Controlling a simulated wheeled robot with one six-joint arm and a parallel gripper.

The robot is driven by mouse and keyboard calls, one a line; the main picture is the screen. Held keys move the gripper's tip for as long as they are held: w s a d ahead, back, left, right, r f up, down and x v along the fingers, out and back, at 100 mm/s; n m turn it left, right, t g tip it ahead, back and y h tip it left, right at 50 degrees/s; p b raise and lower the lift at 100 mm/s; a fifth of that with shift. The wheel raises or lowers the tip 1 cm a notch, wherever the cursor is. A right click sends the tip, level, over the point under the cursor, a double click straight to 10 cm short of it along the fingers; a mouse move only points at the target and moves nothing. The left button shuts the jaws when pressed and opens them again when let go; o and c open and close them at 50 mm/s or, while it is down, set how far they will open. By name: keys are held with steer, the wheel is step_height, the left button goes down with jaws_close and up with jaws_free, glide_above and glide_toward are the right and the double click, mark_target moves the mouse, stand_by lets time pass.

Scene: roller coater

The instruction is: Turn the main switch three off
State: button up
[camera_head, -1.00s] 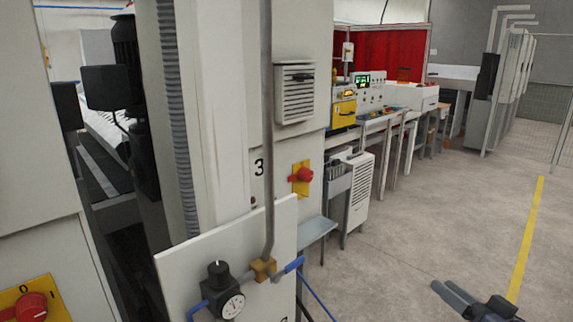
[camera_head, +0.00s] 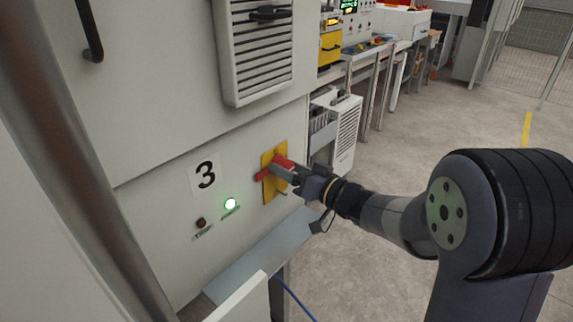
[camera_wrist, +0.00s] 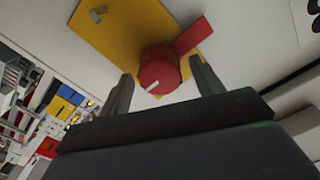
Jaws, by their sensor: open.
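The main switch three is a red rotary knob (camera_wrist: 159,71) on a yellow plate (camera_head: 275,189), on a pale cabinet front beside a label "3" (camera_head: 205,175). In the head view the red switch (camera_head: 282,161) is partly hidden by my gripper (camera_head: 288,177), which is right at it. In the wrist view my gripper (camera_wrist: 162,84) is open, with one finger on each side of the round knob. I cannot tell whether the fingers touch the knob.
A lit green lamp (camera_head: 231,205) and a small dark button (camera_head: 201,223) sit below the label. A grey shelf (camera_head: 262,257) juts out below the switch. A vented box (camera_head: 258,50) is above. A grey pipe (camera_head: 75,150) stands at left. The floor at right is open.

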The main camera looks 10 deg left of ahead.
steer(key=shift+w+a, duration=0.2)
steer(key=shift+a, duration=0.25)
steer(key=c, duration=1)
